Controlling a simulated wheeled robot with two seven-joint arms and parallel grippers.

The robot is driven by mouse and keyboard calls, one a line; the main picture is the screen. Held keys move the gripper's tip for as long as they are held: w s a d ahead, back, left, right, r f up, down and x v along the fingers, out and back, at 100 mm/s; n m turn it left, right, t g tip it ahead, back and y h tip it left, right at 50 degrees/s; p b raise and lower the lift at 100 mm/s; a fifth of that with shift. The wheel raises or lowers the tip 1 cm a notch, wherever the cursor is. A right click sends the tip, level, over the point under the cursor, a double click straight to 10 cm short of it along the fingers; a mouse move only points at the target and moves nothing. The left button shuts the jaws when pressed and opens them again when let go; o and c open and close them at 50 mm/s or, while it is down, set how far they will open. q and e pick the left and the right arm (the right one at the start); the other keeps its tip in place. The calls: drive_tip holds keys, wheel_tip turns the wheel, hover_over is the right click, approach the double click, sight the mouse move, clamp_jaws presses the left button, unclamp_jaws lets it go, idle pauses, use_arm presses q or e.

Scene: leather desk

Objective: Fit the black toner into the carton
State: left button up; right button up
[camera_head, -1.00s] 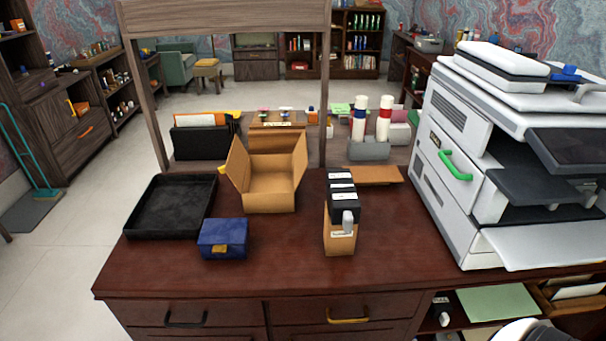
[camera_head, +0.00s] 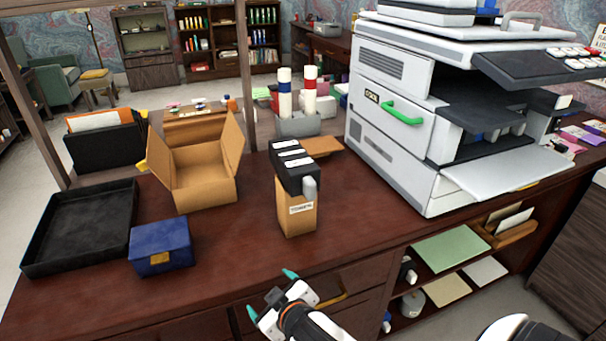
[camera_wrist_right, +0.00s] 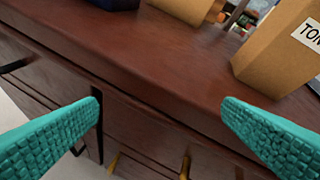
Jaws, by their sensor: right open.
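The black toner (camera_head: 294,172) has white labels on top and a grey cylinder at its right front. It stands upright in the top of a narrow brown carton (camera_head: 297,211) labelled as toner, and sticks up well above the rim; its lower part is hidden. The labelled carton also shows at the upper right in the right wrist view (camera_wrist_right: 268,55). My right gripper (camera_head: 271,293) has teal fingers. It is open and empty in front of the desk edge, nearer than the carton and apart from it. My left gripper is not in view.
A wider open carton (camera_head: 205,190) with raised flaps stands left of the toner. A blue box (camera_head: 160,245) and black tray (camera_head: 80,232) lie further left. A flat brown piece (camera_head: 322,146) lies behind. A large printer (camera_head: 395,130) stands right. The desk front (camera_head: 235,268) is clear.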

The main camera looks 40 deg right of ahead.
drive_tip(key=w+a+r+n+t+y, duration=0.3)
drive_tip(key=w+r+n+t, duration=0.15)
drive_tip(key=r, duration=0.55)
drive_tip(key=w+a+r+n+t+y, duration=0.3)
drive_tip(key=w+r+t, duration=0.15)
drive_tip(key=r, duration=0.65)
drive_tip(key=a+r+n+g+y, duration=0.4)
drive_tip(key=a+r+n+y, duration=0.3)
drive_tip(key=n+y, duration=0.55)
drive_tip(key=n+g+h, duration=1)
drive_tip(key=g+h, duration=0.2)
drive_tip(key=h, duration=0.6)
approach(293, 155)
drive_tip(key=shift+w+a+f, duration=0.1)
drive_tip(key=shift+w+a, duration=0.1)
drive_tip(key=shift+a, duration=0.2)
drive_tip(key=shift+w+a+f, duration=0.15)
drive_tip(key=shift+w+a, duration=0.05)
drive_tip(key=shift+a, duration=0.2)
drive_tip(key=shift+m+g+h, duration=0.3)
drive_tip(key=shift+g+h, duration=0.05)
drive_tip(key=shift+g, duration=0.05)
drive_tip(key=x, duration=0.2)
drive_tip(key=d+x, duration=0.1)
drive_tip(key=x, duration=0.2)
drive_tip(key=shift+w+f, duration=0.1)
drive_tip(key=shift+f, duration=0.1)
drive_tip(key=shift+x, duration=3.15)
drive_tip(key=shift+d+r, duration=0.1)
drive_tip(key=shift+d, duration=0.05)
